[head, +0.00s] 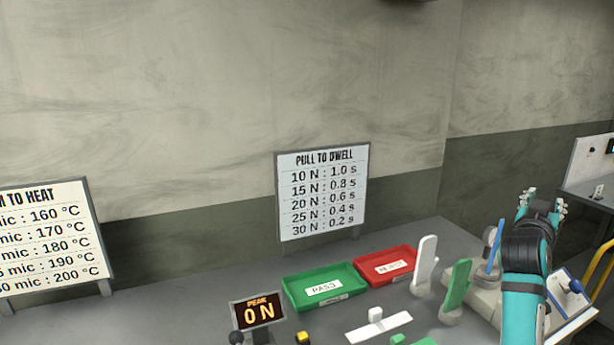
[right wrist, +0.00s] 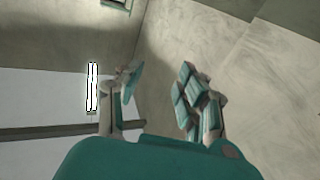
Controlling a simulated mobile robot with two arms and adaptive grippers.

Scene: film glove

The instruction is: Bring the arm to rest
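My right arm (head: 524,290) is teal and black and reaches up over the right end of the bench in the head view. My right gripper (head: 541,198) is at its far end, raised above the bench top. In the right wrist view the gripper (right wrist: 158,92) has its two teal-padded fingers spread apart. Nothing is between them, only wall behind. My left gripper and left arm do not show in either view.
The grey bench holds a green PASS tray (head: 325,286), a red tray (head: 385,265), a white upright piece (head: 425,264), a green upright piece (head: 456,286) and a PEAK display (head: 258,311). A PULL TO DWELL sign (head: 322,193) stands behind. Space above the bench is clear.

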